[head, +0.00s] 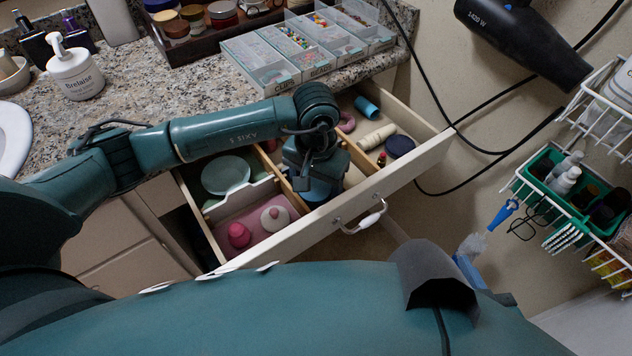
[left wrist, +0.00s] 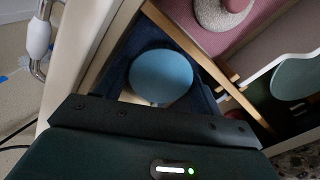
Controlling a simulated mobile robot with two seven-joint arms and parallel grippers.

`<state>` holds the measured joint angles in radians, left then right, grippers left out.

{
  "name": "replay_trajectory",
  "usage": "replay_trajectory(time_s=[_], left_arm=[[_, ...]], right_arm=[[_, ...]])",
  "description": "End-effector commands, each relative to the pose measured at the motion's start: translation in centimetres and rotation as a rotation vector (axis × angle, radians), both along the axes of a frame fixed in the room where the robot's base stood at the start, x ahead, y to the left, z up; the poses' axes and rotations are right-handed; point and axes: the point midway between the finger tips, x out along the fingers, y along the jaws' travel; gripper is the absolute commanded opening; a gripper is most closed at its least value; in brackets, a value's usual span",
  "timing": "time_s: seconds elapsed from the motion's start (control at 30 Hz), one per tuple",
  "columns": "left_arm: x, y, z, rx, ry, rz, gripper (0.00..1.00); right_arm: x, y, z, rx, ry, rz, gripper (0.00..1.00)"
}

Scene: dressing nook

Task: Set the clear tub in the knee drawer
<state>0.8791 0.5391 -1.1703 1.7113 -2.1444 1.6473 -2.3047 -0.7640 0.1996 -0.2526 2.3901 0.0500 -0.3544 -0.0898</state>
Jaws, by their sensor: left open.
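The open knee drawer (head: 291,243) sits under the granite counter, split by wooden dividers. My left gripper (head: 312,178) is open and points down into its middle compartment. Just below it is a round blue top (head: 318,190), partly hidden by the gripper in the head view. The left wrist view shows this round blue top (left wrist: 160,77) whole, with a pale strip at its lower edge. It may be the lid of the clear tub; I cannot see clear walls. It appears to be between or just under the jaws. My right gripper is not in view.
The left compartment holds a pale green dish (head: 225,174), a pink item (head: 239,235) and a white-and-pink item (head: 275,218). The right one holds a cream bottle (head: 377,137) and a dark round lid (head: 400,146). A clear bead organizer (head: 262,66) stands at the counter edge. Hair-dryer cords hang right.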

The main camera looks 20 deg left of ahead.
Motion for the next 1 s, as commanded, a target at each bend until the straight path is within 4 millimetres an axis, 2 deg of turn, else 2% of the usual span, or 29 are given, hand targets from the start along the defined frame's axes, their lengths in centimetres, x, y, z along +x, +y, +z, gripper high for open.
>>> replay_trajectory(time_s=[0.3,0.5,0.7,1.0], left_arm=[[0.2,0.0,6.8,-0.001,-0.008,-0.001,0.67],[0.1,0.0,10.3,0.000,-0.005,-0.001,0.67],[0.1,0.0,11.8,0.000,-0.003,0.000,0.67],[0.0,0.0,11.9,0.000,-0.002,0.000,0.67]], right_arm=[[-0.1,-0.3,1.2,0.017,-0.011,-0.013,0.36],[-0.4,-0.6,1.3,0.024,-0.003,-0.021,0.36],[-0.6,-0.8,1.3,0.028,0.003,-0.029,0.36],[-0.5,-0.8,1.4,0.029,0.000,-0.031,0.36]])
